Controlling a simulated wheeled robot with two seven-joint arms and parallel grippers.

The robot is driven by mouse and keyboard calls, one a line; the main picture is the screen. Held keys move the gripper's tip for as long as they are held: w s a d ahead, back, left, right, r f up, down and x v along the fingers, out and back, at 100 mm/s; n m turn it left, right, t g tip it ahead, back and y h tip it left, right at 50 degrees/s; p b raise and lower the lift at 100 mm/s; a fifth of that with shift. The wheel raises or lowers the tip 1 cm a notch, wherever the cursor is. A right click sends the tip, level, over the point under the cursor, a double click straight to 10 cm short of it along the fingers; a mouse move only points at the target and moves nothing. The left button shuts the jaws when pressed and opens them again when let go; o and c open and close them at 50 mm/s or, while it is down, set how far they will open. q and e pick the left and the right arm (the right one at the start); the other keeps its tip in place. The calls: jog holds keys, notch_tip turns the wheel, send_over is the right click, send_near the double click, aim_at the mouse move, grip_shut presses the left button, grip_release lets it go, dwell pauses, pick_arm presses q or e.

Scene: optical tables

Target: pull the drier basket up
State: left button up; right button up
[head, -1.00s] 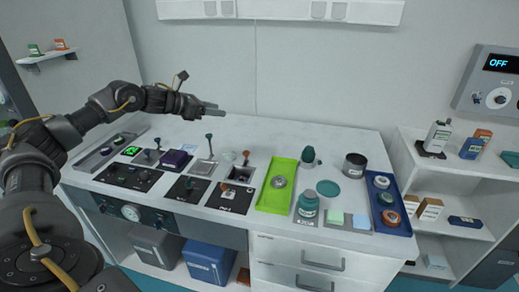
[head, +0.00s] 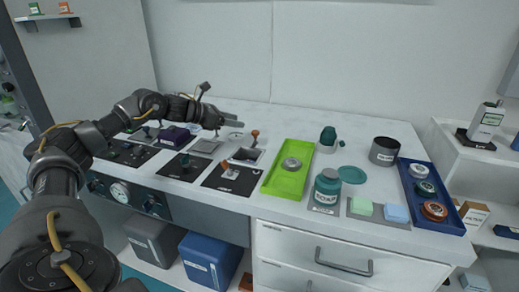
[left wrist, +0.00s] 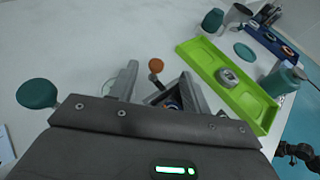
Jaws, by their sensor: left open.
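An orange-brown knob on a thin stem (head: 254,134) rises from a square opening (head: 247,156) in the bench top; it looks like the drier basket's handle. In the left wrist view the knob (left wrist: 156,66) stands beyond the gripper, roughly between its two fingers. The opening's raised rim and something dark inside show partly behind the right finger; the basket itself is mostly hidden. My left gripper (head: 234,119) is open and empty, apart from the knob, above and slightly left of it. My right gripper is not clearly visible.
Another orange-knobbed lever (head: 228,169) stands on a black plate in front. A green tray (head: 270,187) with a grey round part lies to the right, near a teal jar (head: 327,187). A dark purple box (head: 172,137) lies left. The bench behind is clear.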

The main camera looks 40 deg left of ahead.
aim_at(254, 131)
pick_arm(q)
notch_tip(254, 131, down, 3)
jog(key=shift+b, duration=0.7)
jog(key=x, duration=0.9)
jog(key=shift+w+p, duration=0.15)
jog(key=shift+p, duration=0.2)
jog(key=shift+x, duration=0.8)
pick_arm(e)
jog(key=shift+w+r, duration=0.35)
jog(key=shift+r, duration=0.15)
pick_arm(q)
grip_shut()
